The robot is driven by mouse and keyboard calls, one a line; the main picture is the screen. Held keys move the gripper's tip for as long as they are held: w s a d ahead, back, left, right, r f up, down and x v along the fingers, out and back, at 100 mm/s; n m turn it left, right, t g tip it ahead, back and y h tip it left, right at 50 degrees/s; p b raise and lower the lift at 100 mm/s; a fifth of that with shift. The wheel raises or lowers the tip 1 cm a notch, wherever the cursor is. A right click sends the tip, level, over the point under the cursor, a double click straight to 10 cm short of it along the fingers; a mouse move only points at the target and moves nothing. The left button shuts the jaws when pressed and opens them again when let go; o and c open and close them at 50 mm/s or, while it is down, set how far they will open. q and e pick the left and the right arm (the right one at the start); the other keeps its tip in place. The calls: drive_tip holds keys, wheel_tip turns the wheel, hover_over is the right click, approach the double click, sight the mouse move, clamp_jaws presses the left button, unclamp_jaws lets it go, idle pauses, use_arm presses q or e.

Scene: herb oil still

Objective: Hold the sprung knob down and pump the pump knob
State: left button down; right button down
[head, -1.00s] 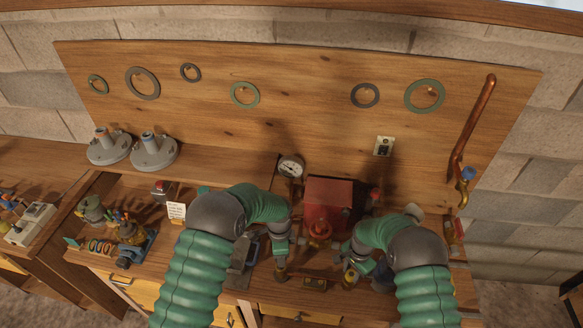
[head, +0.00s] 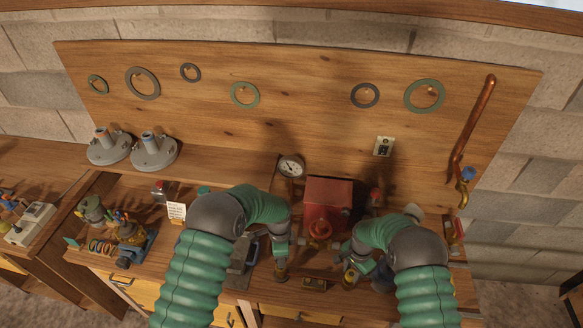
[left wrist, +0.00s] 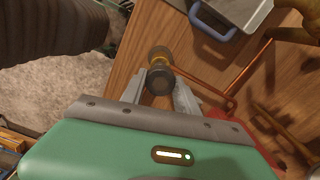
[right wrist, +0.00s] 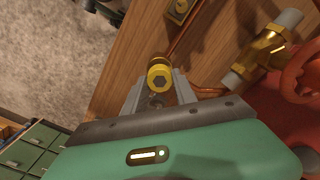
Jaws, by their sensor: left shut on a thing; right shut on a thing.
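My left gripper (head: 281,272) is at the front of the bench, left of the red box (head: 328,195). In the left wrist view it is shut on a dark round knob (left wrist: 160,80) with a yellow ring. My right gripper (head: 350,276) is in front of the red box, to its right. In the right wrist view it is shut on a yellow brass knob (right wrist: 160,77) with a dark hexagonal centre. The frames do not show which knob is sprung and which is the pump knob. My grippers hide both knobs' lower parts.
A red handwheel (head: 320,230) stands between my grippers, with a small brass-and-dark block (head: 314,284) in front. A pressure gauge (head: 291,167) stands behind. A copper pipe (head: 472,130) runs up the board at right. Grey flanged parts (head: 153,152) sit at back left.

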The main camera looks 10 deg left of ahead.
use_arm(q)
drive_tip(key=shift+w+a+r, duration=0.1)
drive_tip(key=shift+w+r, duration=0.15)
drive_tip(key=shift+r, duration=0.2)
